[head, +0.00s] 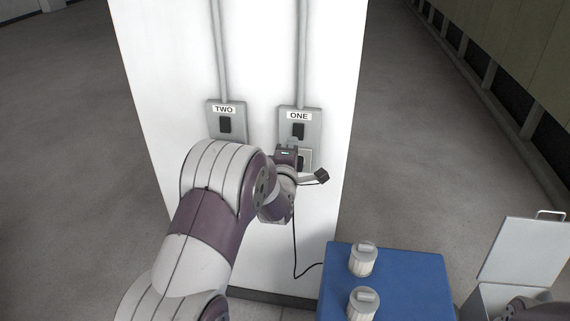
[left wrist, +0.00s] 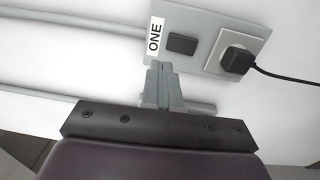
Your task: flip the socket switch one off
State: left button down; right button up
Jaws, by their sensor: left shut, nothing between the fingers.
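The socket labelled ONE (head: 313,117) is a grey plate on the white pillar, with a dark rocker switch (head: 299,130) below its label. In the left wrist view the switch (left wrist: 182,44) sits between the ONE label (left wrist: 155,37) and a black plug (left wrist: 237,60) in the outlet. My left gripper (left wrist: 160,68) is shut and empty, its fingertips close to the plate's edge, beside the label and switch. I cannot tell whether it touches. In the head view my left arm covers part of the outlet below the switch. My right gripper is not clearly seen.
A second socket plate labelled TWO (head: 212,122) is to the left on the pillar (head: 160,60). A blue-topped table (head: 420,275) with two white cylindrical items stands at lower right. A black cable hangs down the pillar. A grey open-lidded box (head: 522,250) is at far right.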

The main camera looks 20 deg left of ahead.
pick_arm(q)
jog(key=s+d+f+m+g+h, duration=0.2)
jog(key=s+d+f+m+g, duration=0.1)
jog(key=s+f+m+g, duration=0.5)
jog(key=s+d+f+m+g+h, duration=0.2)
jog(key=s+d+f+m+g, duration=0.15)
jog(key=s+f+m, duration=0.45)
jog(key=s+d+r+m+g, duration=0.1)
jog(key=s+d+m+g, duration=0.1)
jog(key=s, duration=0.5)
jog(key=s+d+r+m+g, duration=0.1)
jog(key=s+m+g, duration=0.2)
jog(key=s, duration=0.4)
jog(key=shift+d+r+b, duration=0.3)
jog(key=shift+d+r, duration=0.05)
pick_arm(e)
jog(key=shift+w+f, duration=0.55)
jog(key=shift+f, duration=0.1)
